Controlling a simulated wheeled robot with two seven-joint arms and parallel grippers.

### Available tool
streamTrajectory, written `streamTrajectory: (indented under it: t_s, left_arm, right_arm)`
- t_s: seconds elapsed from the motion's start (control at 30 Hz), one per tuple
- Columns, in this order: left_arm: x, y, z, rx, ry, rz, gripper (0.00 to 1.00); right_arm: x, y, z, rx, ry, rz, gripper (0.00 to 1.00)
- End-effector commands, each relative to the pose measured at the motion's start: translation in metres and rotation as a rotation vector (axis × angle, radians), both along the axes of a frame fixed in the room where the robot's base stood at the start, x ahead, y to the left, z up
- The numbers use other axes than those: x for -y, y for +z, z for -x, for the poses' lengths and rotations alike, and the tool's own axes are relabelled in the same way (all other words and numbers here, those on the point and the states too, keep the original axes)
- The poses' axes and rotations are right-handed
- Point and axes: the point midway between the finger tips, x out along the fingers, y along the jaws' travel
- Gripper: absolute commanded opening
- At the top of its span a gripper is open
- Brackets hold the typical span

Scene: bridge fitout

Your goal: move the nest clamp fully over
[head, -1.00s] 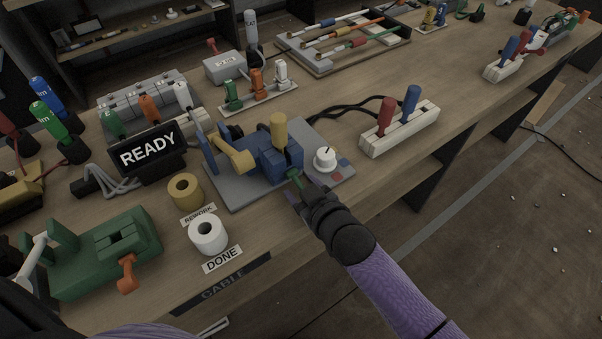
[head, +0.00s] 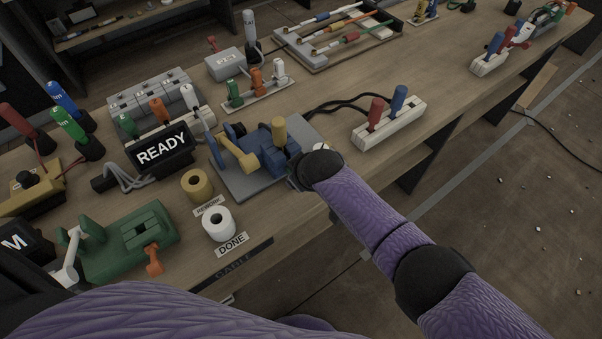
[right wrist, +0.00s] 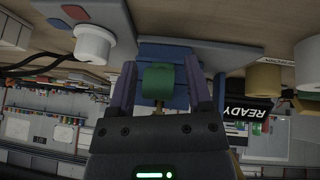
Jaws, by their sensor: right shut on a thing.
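The nest (head: 250,181) is a grey plate carrying blue blocks (head: 277,162), a yellow lever (head: 240,156) and an upright yellow post (head: 279,130). I cannot tell for sure which part is the clamp. In the right wrist view, which is upside down, my right gripper (right wrist: 161,72) is shut with its purple fingers on either side of a green piece (right wrist: 158,84). A blue block (right wrist: 165,52) stands just behind that piece. In the head view my right wrist hides the fingers and the green piece at the plate's right front. My left gripper is not in view.
A white knob (right wrist: 93,45) is close beside the fingers. A white block with red and blue handles (head: 389,128) stands to the right. Yellow (head: 197,185) and white rolls (head: 218,224), the READY display (head: 162,150) and a green fixture (head: 128,240) are to the left.

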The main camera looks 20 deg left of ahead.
Motion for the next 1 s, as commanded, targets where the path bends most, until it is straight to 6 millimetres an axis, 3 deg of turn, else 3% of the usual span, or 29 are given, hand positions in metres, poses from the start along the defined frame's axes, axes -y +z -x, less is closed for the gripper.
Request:
streamTrajectory:
  t_s: [0.53, 0.57, 0.7, 1.0]
  left_arm:
    - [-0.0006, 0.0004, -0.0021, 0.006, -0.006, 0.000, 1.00]
    - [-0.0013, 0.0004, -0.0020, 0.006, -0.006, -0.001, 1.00]
    - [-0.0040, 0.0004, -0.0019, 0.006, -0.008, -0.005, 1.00]
    - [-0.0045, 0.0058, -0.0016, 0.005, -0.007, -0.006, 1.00]
  right_arm:
    - [-0.0008, 0.0015, 0.0001, -0.015, 0.000, 0.018, 0.06]
    - [-0.0008, 0.0015, 0.0001, -0.015, 0.000, 0.018, 0.67]
    - [-0.0006, 0.0015, 0.0000, -0.015, 0.000, 0.018, 0.96]
    - [0.0009, 0.0066, 0.0015, -0.015, 0.001, 0.018, 1.00]
